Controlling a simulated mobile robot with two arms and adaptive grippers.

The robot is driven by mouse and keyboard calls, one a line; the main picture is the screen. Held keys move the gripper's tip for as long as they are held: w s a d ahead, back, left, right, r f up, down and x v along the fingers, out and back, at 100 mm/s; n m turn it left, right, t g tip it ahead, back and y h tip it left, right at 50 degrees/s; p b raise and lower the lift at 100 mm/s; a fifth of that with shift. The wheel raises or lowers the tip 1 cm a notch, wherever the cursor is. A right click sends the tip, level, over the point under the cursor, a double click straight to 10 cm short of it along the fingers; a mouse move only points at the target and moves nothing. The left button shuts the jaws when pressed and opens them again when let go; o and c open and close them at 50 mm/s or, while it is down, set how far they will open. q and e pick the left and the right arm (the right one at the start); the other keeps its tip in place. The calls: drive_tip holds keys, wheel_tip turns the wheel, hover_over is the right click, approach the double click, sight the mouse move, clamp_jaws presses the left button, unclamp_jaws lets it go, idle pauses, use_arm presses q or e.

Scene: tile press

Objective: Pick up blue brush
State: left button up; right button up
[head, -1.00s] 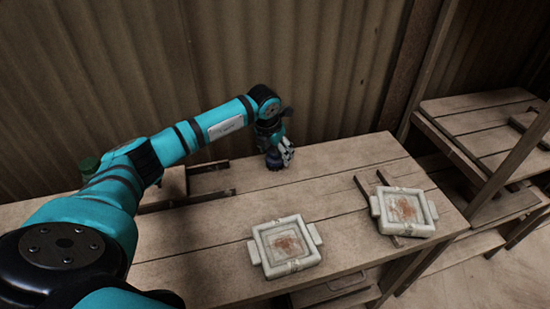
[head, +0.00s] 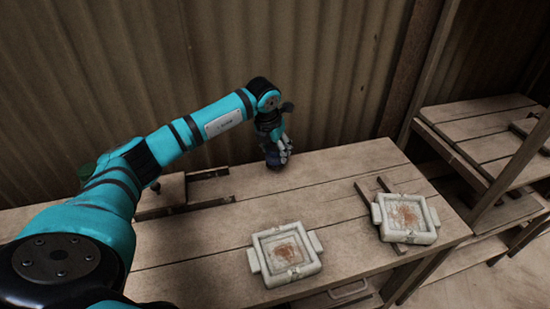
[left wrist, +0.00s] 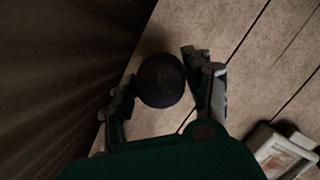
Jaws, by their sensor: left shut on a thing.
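The blue brush (head: 272,157) is a dark blue, rounded thing at the back of the wooden table, near the corrugated wall. My left gripper (head: 279,153) reaches down over it and is shut on it. In the left wrist view the brush (left wrist: 161,80) shows as a dark round top between the two fingers of my left gripper (left wrist: 163,88). Its underside is hidden, and I cannot tell whether it touches the table. My right gripper is not in view.
Two pale square moulds with reddish stains, a nearer one (head: 294,273) and a right one (head: 408,237), sit on the table (head: 205,247). Dark bars lie by the right mould and at the left. A wooden shelf (head: 480,112) stands at right. The table's middle is clear.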

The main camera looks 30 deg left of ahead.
use_arm(q)
drive_tip(key=s+d+r+b, duration=0.1)
drive_tip(key=s+d+b, duration=0.1)
drive_tip(key=s+d, duration=0.9)
drive_tip(key=shift+s+r+b, duration=0.35)
